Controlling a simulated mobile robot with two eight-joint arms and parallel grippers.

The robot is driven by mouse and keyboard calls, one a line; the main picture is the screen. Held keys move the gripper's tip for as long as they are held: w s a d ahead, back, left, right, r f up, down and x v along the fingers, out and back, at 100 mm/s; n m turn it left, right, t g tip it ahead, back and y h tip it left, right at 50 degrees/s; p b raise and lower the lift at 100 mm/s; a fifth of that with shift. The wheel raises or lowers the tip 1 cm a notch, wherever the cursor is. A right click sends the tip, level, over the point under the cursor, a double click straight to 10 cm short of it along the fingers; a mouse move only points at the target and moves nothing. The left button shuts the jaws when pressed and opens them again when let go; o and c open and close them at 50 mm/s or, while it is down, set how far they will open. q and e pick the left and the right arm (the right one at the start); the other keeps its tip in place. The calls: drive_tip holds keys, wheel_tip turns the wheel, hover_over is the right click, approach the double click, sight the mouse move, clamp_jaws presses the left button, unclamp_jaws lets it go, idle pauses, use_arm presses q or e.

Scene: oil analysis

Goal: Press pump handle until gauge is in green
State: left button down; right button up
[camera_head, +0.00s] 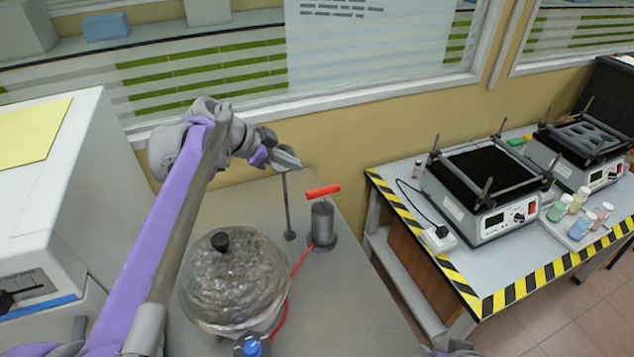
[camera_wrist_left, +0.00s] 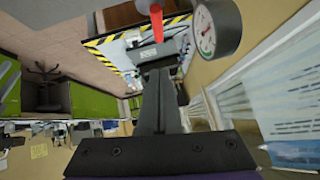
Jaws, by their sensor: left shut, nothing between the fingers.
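The pump (camera_head: 322,224) is a grey upright cylinder on the bench with a red handle (camera_head: 323,191) across its top. My left gripper (camera_head: 294,161) is shut and empty, up and left of the handle and apart from it. In the left wrist view the handle (camera_wrist_left: 157,24) shows beyond the shut fingers (camera_wrist_left: 156,76). The round gauge (camera_wrist_left: 214,28) has a white dial there; its needle reading is too small to tell. In the head view a thin stand (camera_head: 288,212) rises beside the pump, its top hidden by or merging with the gripper.
A covered metallic round vessel (camera_head: 235,278) stands left of the pump, under my left arm, with a red hose (camera_head: 291,283) between them. A striped-edge table (camera_head: 460,270) with heating devices and bottles stands to the right. The wall is close behind.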

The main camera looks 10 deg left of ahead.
use_arm(q)
hover_over(326, 188)
drive_tip(key=s+a, duration=0.1)
drive_tip(key=s, duration=0.2)
wheel_tip(326, 188, down, 7)
drive_tip(key=f, duration=0.2)
drive_tip(key=w+a+f, duration=0.1)
drive_tip(key=shift+f, duration=0.45)
drive_tip(key=shift+f, duration=0.1)
